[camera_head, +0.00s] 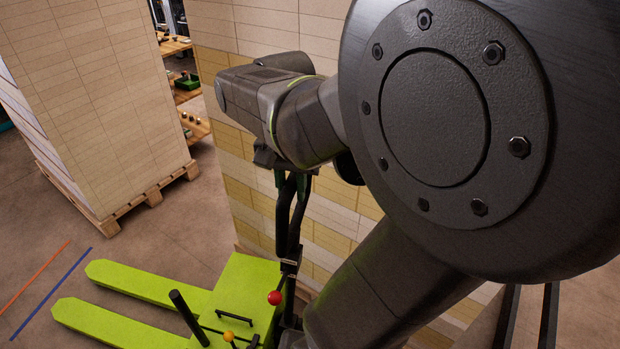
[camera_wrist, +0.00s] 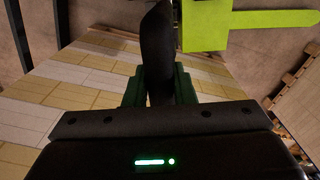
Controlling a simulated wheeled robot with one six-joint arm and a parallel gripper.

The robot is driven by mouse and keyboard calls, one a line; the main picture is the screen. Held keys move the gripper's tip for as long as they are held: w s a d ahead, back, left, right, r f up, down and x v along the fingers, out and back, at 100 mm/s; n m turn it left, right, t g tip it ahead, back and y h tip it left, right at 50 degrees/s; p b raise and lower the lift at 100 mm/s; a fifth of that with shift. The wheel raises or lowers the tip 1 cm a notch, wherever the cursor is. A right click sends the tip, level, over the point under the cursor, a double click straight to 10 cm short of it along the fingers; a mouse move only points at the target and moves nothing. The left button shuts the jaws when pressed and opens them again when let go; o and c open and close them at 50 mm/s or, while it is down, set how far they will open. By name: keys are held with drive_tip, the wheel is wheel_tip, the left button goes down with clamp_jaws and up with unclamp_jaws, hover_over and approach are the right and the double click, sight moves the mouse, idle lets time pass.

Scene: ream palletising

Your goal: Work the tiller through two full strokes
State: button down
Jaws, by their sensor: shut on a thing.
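The lime green pallet truck (camera_head: 240,285) stands at the bottom of the head view, its two forks pointing left. Its black tiller (camera_head: 294,222) rises nearly upright from the right end of the body. My gripper (camera_head: 292,183) is at the top of the tiller, pointing down, partly hidden by my arm. In the wrist view, the green fingers of my gripper (camera_wrist: 160,90) are closed on either side of the black tiller handle (camera_wrist: 157,40). The lime truck (camera_wrist: 215,28) also shows beyond it. The foot of the tiller is partly hidden by my arm.
A tall ream stack (camera_head: 95,95) on a wooden pallet (camera_head: 150,195) stands at the left. Another stack (camera_head: 330,215) stands close behind the tiller. Red and blue floor lines (camera_head: 50,295) lie left of the forks. Bare floor (camera_head: 185,235) shows between stack and truck.

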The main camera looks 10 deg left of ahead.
drive_tip(key=a, duration=0.3)
drive_tip(key=shift+w+a+r, duration=0.15)
drive_tip(key=shift+a+r, duration=0.1)
drive_tip(key=d+f, duration=0.1)
drive_tip(key=d, duration=1.2)
drive_tip(key=shift+s+d+f, duration=0.3)
drive_tip(key=shift+f, duration=0.1)
drive_tip(key=shift+d, duration=0.15)
drive_tip(key=d+f+b, duration=0.2)
drive_tip(key=d+f, duration=0.2)
drive_tip(key=d, duration=0.8)
drive_tip(key=shift+s+d+f, duration=0.15)
drive_tip(key=shift+s+d, duration=0.15)
drive_tip(key=shift+d, duration=0.1)
